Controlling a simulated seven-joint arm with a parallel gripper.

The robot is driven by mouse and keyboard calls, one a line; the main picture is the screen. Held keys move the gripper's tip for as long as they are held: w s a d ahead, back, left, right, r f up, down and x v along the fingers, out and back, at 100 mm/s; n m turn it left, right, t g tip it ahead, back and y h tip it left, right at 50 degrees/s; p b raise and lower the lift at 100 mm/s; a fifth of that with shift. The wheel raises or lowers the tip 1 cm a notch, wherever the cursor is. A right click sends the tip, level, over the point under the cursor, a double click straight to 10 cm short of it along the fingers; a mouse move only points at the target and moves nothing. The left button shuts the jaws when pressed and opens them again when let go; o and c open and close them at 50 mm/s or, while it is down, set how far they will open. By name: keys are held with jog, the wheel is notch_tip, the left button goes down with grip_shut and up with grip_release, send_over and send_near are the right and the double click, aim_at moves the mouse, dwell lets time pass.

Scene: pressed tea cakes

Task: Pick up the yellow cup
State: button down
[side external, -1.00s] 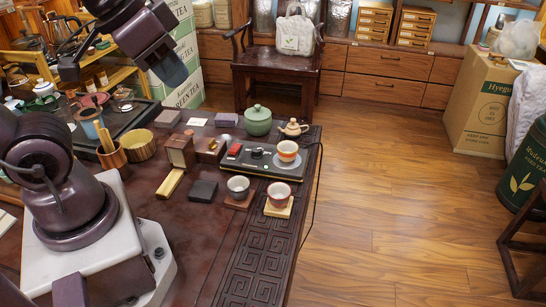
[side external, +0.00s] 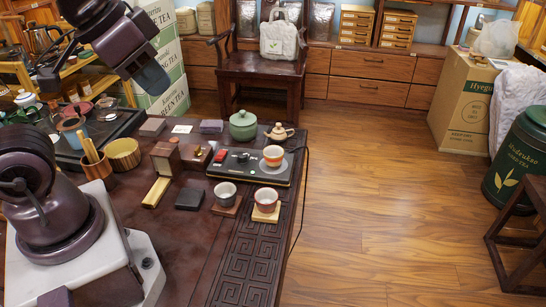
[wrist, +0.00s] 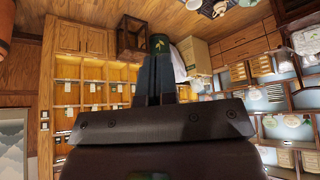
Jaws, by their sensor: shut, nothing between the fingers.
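My gripper (side external: 153,80) is raised at the upper left in the side view, shut and empty, well above and apart from the cups. In the wrist view its fingers (wrist: 154,78) lie together. No small cup on the table is plainly yellow. An orange cup with a pale band (side external: 273,155) stands on a saucer on the black tea tray. A red and white cup (side external: 266,200) stands on a pale yellow coaster (side external: 265,216). A grey cup (side external: 225,194) stands on a brown coaster.
A green lidded jar (side external: 243,126) and a small teapot (side external: 279,133) stand behind the tray (side external: 225,170). A dark block (side external: 189,199), an open wooden box (side external: 166,160) and a tool holder (side external: 95,164) lie to the left. The table's front (side external: 195,245) is clear.

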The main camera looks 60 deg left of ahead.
jog(key=shift+c, duration=1.7)
grip_release()
jog(key=n+g+y, duration=0.3)
jog(key=n+g, duration=0.1)
jog(key=n, duration=1)
send_near(274, 152)
jog(key=shift+m, duration=0.3)
jog(key=x, duration=0.5)
jog(key=s+d+x, duration=0.1)
jog(key=x, duration=0.2)
jog(key=shift+d+f, duration=0.1)
jog(key=shift+f, duration=0.05)
